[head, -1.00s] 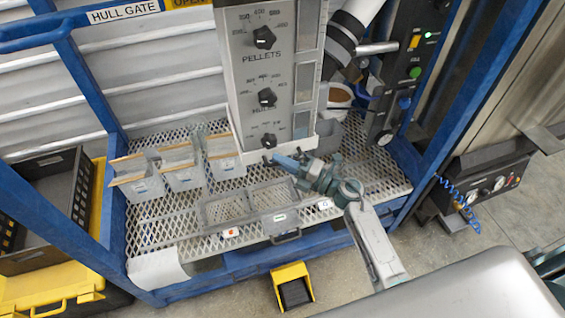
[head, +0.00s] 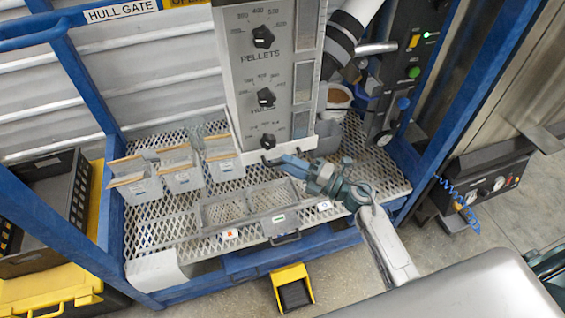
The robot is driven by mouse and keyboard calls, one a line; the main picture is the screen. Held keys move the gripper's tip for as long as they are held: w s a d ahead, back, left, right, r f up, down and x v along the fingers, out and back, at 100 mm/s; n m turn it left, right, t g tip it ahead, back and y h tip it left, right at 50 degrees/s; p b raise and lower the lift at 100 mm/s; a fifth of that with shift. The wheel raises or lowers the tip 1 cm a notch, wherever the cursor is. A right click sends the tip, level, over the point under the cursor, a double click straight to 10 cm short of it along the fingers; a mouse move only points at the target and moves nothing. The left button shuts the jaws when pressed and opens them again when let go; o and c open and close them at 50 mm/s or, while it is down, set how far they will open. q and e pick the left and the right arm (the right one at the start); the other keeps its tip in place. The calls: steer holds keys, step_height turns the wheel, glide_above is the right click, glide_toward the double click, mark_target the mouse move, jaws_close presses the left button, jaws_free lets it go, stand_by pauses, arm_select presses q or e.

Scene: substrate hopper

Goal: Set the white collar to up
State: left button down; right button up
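The white collar (head: 285,153) is a pale band around the foot of the tall grey dosing column (head: 232,70). Small dark tabs show at its lower front edge. Whether it sits up or down is hard to tell from this steep angle. My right gripper (head: 287,163) comes in from the lower right, with its blue fingers just in front of and below the collar's front edge. I cannot tell whether the fingers touch the collar or how far apart they are. My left gripper is not in view.
Several clear bins with paper cards (head: 182,179) stand left of the column on the mesh shelf (head: 160,229). Empty clear trays (head: 224,209) lie in front. Blue frame posts (head: 467,130) flank the shelf. A yellow pedal (head: 290,273) is on the floor.

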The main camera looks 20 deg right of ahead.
steer(key=b+v, duration=0.2)
steer(key=v, duration=0.6)
steer(key=shift+b, duration=0.35)
steer(key=shift+r, duration=0.15)
steer(key=s+d+f+m+h, duration=0.1)
steer(key=d+f+m+h, duration=0.4)
steer(key=f, duration=0.5)
steer(key=d+f+m+t+h, duration=0.1)
steer(key=d+f+m+h, duration=0.15)
steer(key=f+m, duration=0.5)
steer(key=s+d+f+m+h, duration=0.1)
steer(key=d+f+m+h, duration=0.35)
steer(key=f, duration=0.65)
steer(key=s+f+m+g+h, duration=0.4)
steer(key=s+f+m+g, duration=0.4)
steer(key=s+f, duration=1.5)
steer(key=s+a+f+m+g, duration=0.2)
steer(key=s+f, duration=0.2)
steer(key=s, duration=0.4)
steer(key=s+a+f+m+g, duration=0.1)
steer(key=s+a+f+g, duration=0.1)
steer(key=s, duration=0.7)
steer(key=shift+a+f+m+g+y, duration=0.25)
steer(key=shift+f+m+g, duration=0.2)
steer(key=shift+f, duration=0.4)
